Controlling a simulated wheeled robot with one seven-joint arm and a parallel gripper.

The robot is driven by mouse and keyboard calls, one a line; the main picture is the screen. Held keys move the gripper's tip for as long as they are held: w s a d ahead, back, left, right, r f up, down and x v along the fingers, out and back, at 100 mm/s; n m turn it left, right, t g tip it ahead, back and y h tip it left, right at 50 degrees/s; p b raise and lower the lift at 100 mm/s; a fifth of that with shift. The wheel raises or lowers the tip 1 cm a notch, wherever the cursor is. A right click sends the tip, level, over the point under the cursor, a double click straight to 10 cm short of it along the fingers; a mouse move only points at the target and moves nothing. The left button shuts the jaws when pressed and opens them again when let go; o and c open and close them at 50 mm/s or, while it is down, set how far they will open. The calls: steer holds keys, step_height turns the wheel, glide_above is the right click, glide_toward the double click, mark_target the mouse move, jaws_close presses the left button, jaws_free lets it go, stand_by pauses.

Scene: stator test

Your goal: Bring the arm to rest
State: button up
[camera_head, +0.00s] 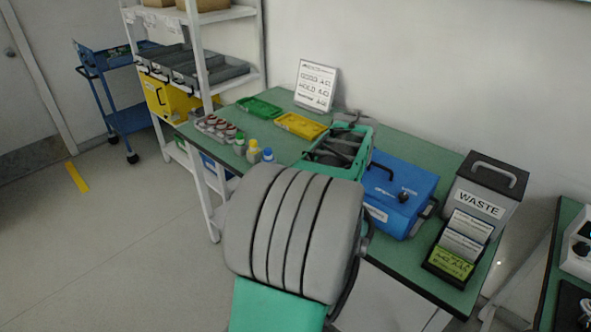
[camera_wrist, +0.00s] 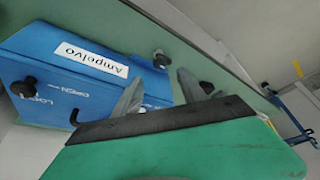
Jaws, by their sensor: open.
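My gripper (camera_wrist: 160,88) shows in the wrist view, its two grey fingers spread apart with nothing seen between them. Beyond the fingers is a blue box (camera_wrist: 85,60) with a white label reading "Ampelvo" and black knobs. In the head view my grey ribbed and green arm fills the lower middle, in front of the green-topped table. My gripper is not seen there, hidden by the arm. The blue box (camera_head: 408,184) stands on the table just right of my arm. I cannot tell how far the fingers are from it.
The green table (camera_head: 290,100) also carries a teal crate (camera_head: 364,150) of dark parts, green and yellow trays (camera_head: 301,126), small bottles, a sign (camera_head: 316,85) and a waste bin (camera_head: 485,192). A shelf rack (camera_head: 205,60) and blue cart (camera_head: 125,118) stand left. The left floor is clear.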

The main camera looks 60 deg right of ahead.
steer(key=s+a+f+m+g+y, duration=0.1)
steer(key=s+a+f+m, duration=0.1)
steer(key=a+f, duration=0.3)
steer(key=s+a+f+m+g+y, duration=0.1)
steer(key=s+a+f+y, duration=0.15)
steer(key=a, duration=0.45)
steer(key=w+a+r+n+p, duration=0.1)
steer(key=w+a+n, duration=0.3)
steer(key=a, duration=0.7)
steer(key=w+a+r+n+t, duration=0.1)
steer(key=w+a+r+n, duration=0.3)
steer(key=w+a, duration=0.3)
steer(key=w+a+r+n+t+p, duration=0.1)
steer(key=w+a+r+n, duration=0.2)
steer(key=a, duration=1.4)
steer(key=w+n, duration=0.2)
steer(key=shift+w+a+r+n+p, duration=0.2)
steer(key=shift+w+n+p, duration=0.1)
steer(key=shift+n, duration=0.1)
